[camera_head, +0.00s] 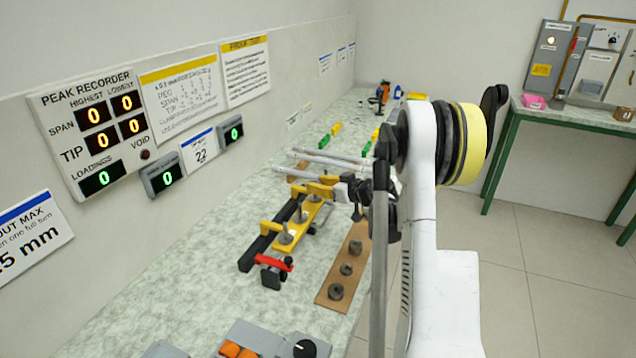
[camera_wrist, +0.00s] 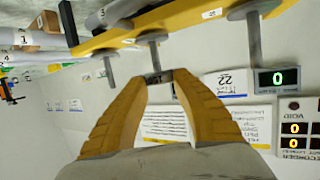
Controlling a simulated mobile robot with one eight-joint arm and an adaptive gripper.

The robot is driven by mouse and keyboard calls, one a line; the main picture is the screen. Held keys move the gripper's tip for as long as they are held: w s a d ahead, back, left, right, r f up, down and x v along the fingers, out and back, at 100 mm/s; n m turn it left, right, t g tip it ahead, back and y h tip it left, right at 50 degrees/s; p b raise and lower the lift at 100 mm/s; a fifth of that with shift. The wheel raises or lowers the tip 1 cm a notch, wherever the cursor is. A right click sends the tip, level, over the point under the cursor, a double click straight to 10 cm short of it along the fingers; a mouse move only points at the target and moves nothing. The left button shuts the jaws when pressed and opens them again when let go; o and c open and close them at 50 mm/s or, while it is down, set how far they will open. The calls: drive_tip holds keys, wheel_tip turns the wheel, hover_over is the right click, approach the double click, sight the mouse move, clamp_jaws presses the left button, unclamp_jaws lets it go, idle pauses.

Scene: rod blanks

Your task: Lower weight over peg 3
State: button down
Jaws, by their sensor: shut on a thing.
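My gripper (camera_wrist: 158,76) has yellow fingers closed on a small dark weight (camera_wrist: 159,75), seen nearly edge-on, with part of a pale marking. In the wrist view, which looks inverted, upright grey pegs with round discs stand along a yellow bar (camera_wrist: 196,24). The middle peg (camera_wrist: 153,50) is right by the fingertips. I cannot tell whether the weight is around it or just beside it. Peg numbers are not readable.
A brown board (camera_head: 328,302) with several dark weights lies to the right of the bar. A red-handled clamp (camera_head: 277,266) is at the bar's near end. Pale rods (camera_head: 320,164) lie beyond. A wall recorder (camera_head: 98,130) shows zeros. A control box (camera_head: 270,342) sits in front.

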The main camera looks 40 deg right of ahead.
sight(318, 199)
drive_tip(key=shift+f+b, duration=1.35)
drive_tip(key=shift+f, duration=0.5)
drive_tip(key=c, duration=1.1)
unclamp_jaws()
drive_tip(key=shift+o, duration=0.2)
